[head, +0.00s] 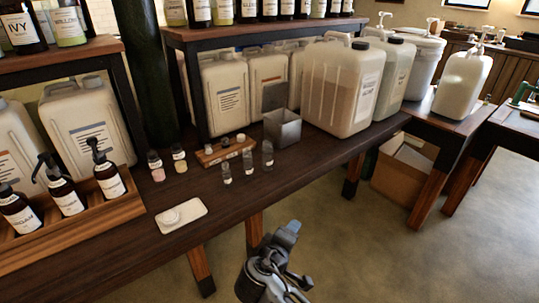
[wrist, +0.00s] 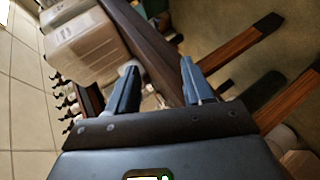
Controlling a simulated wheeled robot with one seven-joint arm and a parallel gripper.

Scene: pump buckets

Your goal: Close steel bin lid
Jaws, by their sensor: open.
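The steel bin (head: 283,132) is a small grey metal box on the dark wooden table. Its lid (head: 274,97) seems to stand upright at the back edge, so the bin looks open. My gripper (head: 297,255) is in front of the table's near edge, below and apart from the bin in the head view. In the wrist view, my gripper (wrist: 158,66) has its two blue fingers spread with nothing between them. I cannot make out the bin in the wrist view.
Large jugs (head: 343,85) stand right of the bin. Small clear bottles (head: 247,163) and a wooden block (head: 225,150) stand left of it. A white soap dish (head: 181,215) and a crate of pump bottles (head: 75,225) are further left. Floor right of my gripper is clear.

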